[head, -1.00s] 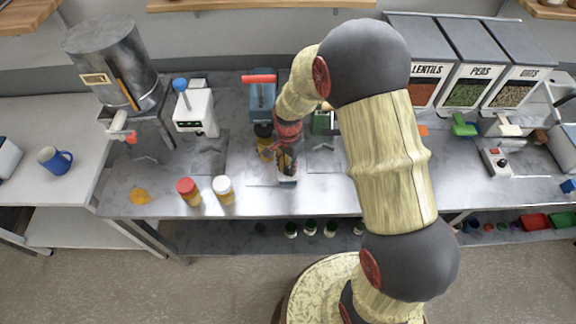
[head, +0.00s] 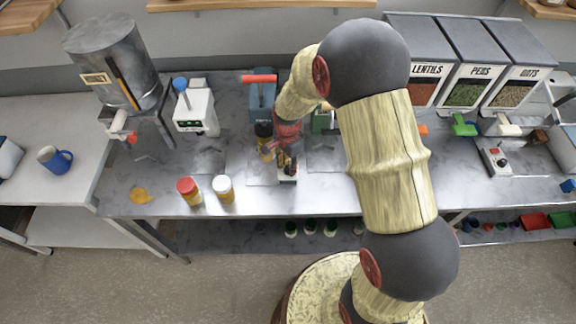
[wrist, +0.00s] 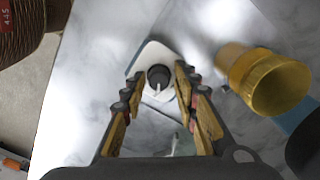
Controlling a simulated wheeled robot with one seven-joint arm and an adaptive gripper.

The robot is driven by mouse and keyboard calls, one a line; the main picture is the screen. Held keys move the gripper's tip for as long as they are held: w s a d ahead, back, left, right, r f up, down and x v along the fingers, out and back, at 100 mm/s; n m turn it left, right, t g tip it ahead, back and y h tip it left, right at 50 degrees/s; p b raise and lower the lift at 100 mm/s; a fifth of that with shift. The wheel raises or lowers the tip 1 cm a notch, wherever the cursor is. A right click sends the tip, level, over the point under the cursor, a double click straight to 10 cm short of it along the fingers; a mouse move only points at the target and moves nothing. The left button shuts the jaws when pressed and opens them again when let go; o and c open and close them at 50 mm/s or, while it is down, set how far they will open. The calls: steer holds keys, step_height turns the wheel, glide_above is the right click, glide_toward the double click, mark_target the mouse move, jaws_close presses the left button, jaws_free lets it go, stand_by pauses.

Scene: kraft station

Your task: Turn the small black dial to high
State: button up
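The small black dial (wrist: 158,74) sits on top of a white box (wrist: 150,53), with its pale pointer mark toward the bottom of the wrist view. My gripper (wrist: 157,82) is open, with one finger on each side of the dial. A gap shows between the dial and each fingertip, and I cannot tell the height between them. In the head view my gripper (head: 287,167) is over the white box (head: 287,181) near the counter's front edge. The gripper hides the dial there.
A red-capped jar (head: 189,191) and a white-capped jar (head: 223,190) stand to the left. The counter (head: 330,200) is clear just right of the box.

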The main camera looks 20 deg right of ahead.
mark_target(288, 168)
steer(key=shift+o, duration=1.1)
steer(key=shift+r, duration=0.1)
step_height(288, 168, up, 12)
steer(key=s+r+n+t+b, duration=0.2)
steer(key=s+r+n+b, duration=0.2)
steer(key=s, duration=0.7)
steer(key=s+r+n+t+b, duration=0.3)
steer(key=s+r+n+b, duration=0.1)
steer(key=s+r+n, duration=0.4)
steer(key=s+n, duration=0.2)
steer(key=s, duration=0.1)
steer(key=shift+s+r+t, duration=0.15)
steer(key=shift+r+t, duration=0.15)
